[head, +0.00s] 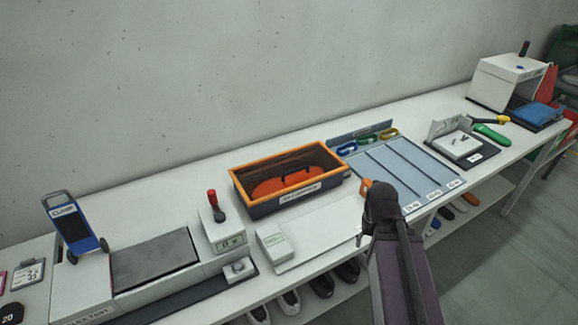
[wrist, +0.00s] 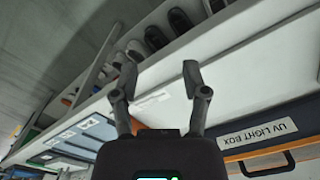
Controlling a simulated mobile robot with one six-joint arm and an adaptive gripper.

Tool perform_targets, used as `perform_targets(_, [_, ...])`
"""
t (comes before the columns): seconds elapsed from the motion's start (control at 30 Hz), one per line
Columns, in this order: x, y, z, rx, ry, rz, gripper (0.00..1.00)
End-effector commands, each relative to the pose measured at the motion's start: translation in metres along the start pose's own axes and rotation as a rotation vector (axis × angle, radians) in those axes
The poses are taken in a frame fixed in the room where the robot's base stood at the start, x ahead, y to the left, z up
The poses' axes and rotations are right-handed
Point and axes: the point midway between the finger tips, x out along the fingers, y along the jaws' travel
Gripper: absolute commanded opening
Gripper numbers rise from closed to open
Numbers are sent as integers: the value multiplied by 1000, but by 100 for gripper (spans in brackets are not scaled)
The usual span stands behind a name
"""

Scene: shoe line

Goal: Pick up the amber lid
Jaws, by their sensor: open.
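The amber lid (head: 297,178) appears as the orange-rimmed, see-through top of the dark box labelled UV light box, with a dark handle across it. It sits on the bench in the middle of the head view.
A white board (head: 322,232) lies in front of the box, beside a small white device (head: 274,245). A blue-grey sectioned tray (head: 400,165) stands to the right. A red-topped tester (head: 222,228) stands to the left. Shoes (head: 322,284) sit on the shelf below.

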Motion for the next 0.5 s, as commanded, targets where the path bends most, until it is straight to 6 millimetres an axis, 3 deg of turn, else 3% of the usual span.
perform_targets(0.5, [-3, -2, -4, -21, 2, -1, 58])
